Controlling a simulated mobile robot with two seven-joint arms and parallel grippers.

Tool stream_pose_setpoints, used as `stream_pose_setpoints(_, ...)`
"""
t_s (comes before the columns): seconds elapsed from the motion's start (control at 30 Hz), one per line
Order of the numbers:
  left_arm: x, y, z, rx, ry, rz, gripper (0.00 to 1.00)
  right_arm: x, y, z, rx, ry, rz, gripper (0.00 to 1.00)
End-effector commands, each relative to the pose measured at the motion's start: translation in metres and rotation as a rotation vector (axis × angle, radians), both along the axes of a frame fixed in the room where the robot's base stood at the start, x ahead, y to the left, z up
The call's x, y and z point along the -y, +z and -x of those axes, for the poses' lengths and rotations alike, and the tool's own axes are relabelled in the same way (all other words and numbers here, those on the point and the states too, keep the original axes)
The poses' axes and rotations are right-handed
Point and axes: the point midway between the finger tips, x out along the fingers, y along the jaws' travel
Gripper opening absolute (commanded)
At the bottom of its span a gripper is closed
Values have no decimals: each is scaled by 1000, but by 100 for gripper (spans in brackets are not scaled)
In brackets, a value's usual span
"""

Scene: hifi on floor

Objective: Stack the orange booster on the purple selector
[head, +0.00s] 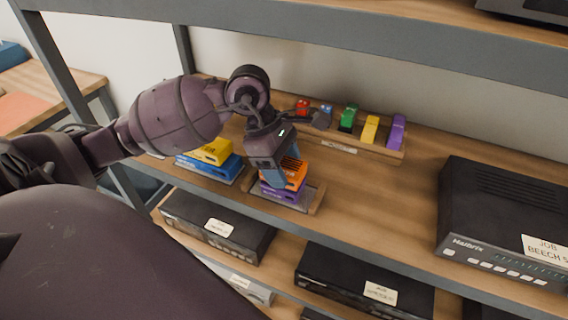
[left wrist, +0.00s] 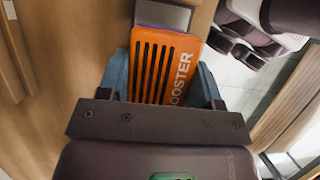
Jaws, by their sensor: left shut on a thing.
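The orange booster (head: 296,173) is a vented box between the blue fingers of my left gripper (head: 284,168), which is shut on it. The left wrist view shows the booster (left wrist: 165,62) with its lettering and dark slots facing the camera. The purple selector (head: 287,192) is directly below the booster, on a grey tray with wooden sides (head: 316,198). The booster looks level and at or very near the selector's top; I cannot tell if they touch. My gripper hides part of both.
A yellow box (head: 212,151) sits on a blue box (head: 222,170) to the left. Behind is a wooden rack (head: 372,152) with small coloured pieces. A black hifi unit (head: 505,220) stands at right. The shelf above (head: 400,40) limits height. Bare shelf lies right of the tray.

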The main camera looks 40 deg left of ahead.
Motion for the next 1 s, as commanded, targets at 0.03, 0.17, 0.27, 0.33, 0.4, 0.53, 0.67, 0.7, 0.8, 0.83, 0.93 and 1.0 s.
stream_pose_setpoints(0.03, 0, -1, 0, 0, 0, 0, 33, 0, -1, 0, -1, 0, 0, 43)
stream_pose_setpoints(0.17, 0, -2, 0, 0, 0, 0, 33, 0, -2, 1, -3, 0, 0, 43)
stream_pose_setpoints(0.27, 0, -3, 0, 0, 0, 0, 33, 0, -3, 1, -4, 0, 0, 43)
stream_pose_setpoints(0.33, 0, -4, 0, 0, 0, 0, 33, 0, -4, 1, -5, 0, 0, 43)
stream_pose_setpoints(0.4, 0, -4, 0, 0, 0, 0, 33, 0, -5, 2, -6, 0, -1, 43)
stream_pose_setpoints(0.53, 0, -5, 0, 1, 0, 1, 33, 0, -5, 2, -7, 0, -1, 43)
stream_pose_setpoints(0.67, 0, -4, 0, 1, 0, 1, 33, 0, -5, 2, -6, 0, -1, 43)
stream_pose_setpoints(0.7, 0, -4, 0, 1, 0, 1, 33, 0, -5, 2, -6, 0, -1, 43)
stream_pose_setpoints(0.8, 0, -4, 0, 1, 0, 1, 72, 0, -5, 2, -6, 0, -1, 43)
stream_pose_setpoints(0.83, 0, -4, 0, 1, 0, 1, 76, 0, -5, 2, -6, 0, -1, 43)
stream_pose_setpoints(0.93, 0, -4, 0, 1, 0, 1, 89, 0, -5, 2, -6, 0, -1, 43)
stream_pose_setpoints(1.0, 0, -5, 0, 0, 0, 0, 89, 0, -5, 1, -6, 0, -1, 43)
